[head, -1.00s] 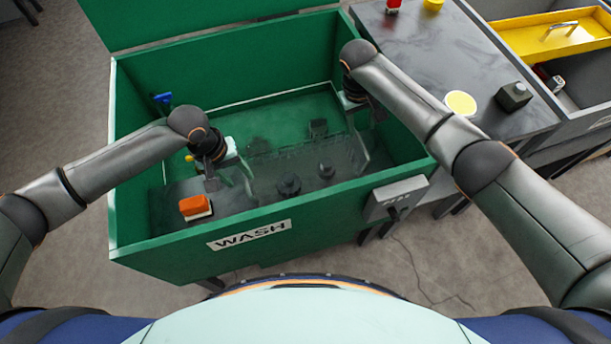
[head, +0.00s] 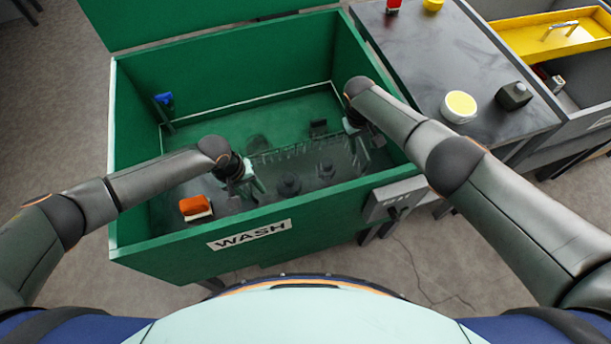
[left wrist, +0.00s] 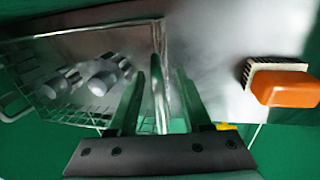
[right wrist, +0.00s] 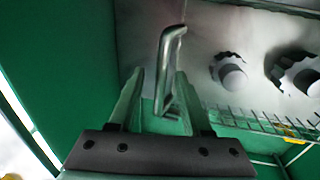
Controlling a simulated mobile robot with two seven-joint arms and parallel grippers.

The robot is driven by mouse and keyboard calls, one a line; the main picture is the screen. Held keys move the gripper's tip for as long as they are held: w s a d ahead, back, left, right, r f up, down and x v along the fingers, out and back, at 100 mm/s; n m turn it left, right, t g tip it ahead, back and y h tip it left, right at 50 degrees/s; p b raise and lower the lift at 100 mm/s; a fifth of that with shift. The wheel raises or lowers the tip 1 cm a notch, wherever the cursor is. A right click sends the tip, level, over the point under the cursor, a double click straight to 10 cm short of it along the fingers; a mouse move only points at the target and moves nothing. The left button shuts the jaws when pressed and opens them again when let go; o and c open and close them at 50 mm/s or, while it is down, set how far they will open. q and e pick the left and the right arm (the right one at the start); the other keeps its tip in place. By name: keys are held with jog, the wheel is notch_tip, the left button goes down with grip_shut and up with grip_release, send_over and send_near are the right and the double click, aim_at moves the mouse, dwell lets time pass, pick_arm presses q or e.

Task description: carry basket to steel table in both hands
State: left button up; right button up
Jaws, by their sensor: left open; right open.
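The wire basket (head: 292,153) is low inside the green wash tank (head: 262,240), with dark gear-like parts in it. My left gripper (head: 252,187) is open at the basket's left end. In the left wrist view the left handle (left wrist: 158,100) stands between its open fingers (left wrist: 165,90). My right gripper (head: 358,148) is open at the right end. In the right wrist view the right handle (right wrist: 168,65) stands between its open fingers (right wrist: 157,90). The steel table (head: 440,60) is to the right of the tank.
An orange brush (head: 195,206) is left of the basket in the tank, and a blue-topped item (head: 163,100) is by the left wall. A grey box (head: 395,197) is on the tank's front.

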pick_arm(q)
grip_shut()
pick_arm(e)
grip_shut()
pick_arm(q)
jog(key=shift+r, duration=0.1)
pick_arm(e)
jog(key=shift+r, duration=0.1)
dwell(1.0)
